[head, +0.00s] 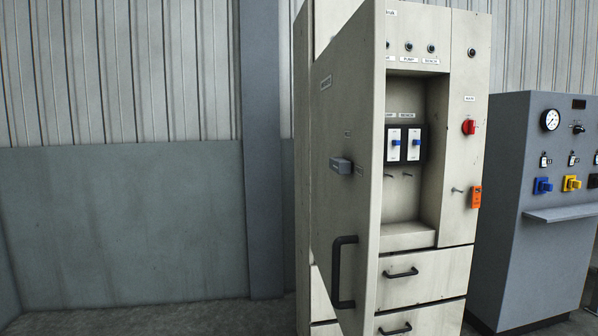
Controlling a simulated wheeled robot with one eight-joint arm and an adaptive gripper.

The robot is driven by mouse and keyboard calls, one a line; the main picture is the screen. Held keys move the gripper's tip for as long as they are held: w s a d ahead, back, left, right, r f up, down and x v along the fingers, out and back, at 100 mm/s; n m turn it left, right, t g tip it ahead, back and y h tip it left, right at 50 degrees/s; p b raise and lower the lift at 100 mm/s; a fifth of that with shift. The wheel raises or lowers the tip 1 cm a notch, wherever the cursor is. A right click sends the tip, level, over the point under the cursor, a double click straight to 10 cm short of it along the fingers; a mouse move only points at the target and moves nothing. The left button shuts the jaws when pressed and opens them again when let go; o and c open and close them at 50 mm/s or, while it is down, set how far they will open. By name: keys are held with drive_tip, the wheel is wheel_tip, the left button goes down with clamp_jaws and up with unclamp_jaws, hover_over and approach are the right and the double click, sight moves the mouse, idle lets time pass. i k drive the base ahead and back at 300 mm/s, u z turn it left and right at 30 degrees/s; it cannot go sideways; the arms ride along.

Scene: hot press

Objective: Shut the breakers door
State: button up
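The breakers door (342,165) is a tall off-white panel, swung open toward me in the head view. Its outer face carries a black bow handle (343,271) low down and a small grey latch block (341,165) at mid height. Behind its free edge is the recess of the cabinet (455,130), with breakers with blue toggles (414,144) on a dark plate. The door hides the left part of the recess. My gripper is not in view.
The cabinet has drawers with black handles (400,273) below, a red knob (468,127) and an orange tag (475,197) at right. A grey console (525,230) stands to the right. Floor (160,318) at the left is clear, before a grey wall (120,220).

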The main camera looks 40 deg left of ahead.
sight(349, 77)
drive_tip(key=z, duration=0.05)
drive_tip(key=k, duration=1.65)
drive_tip(key=u, duration=1.35)
drive_tip(key=i, duration=0.9)
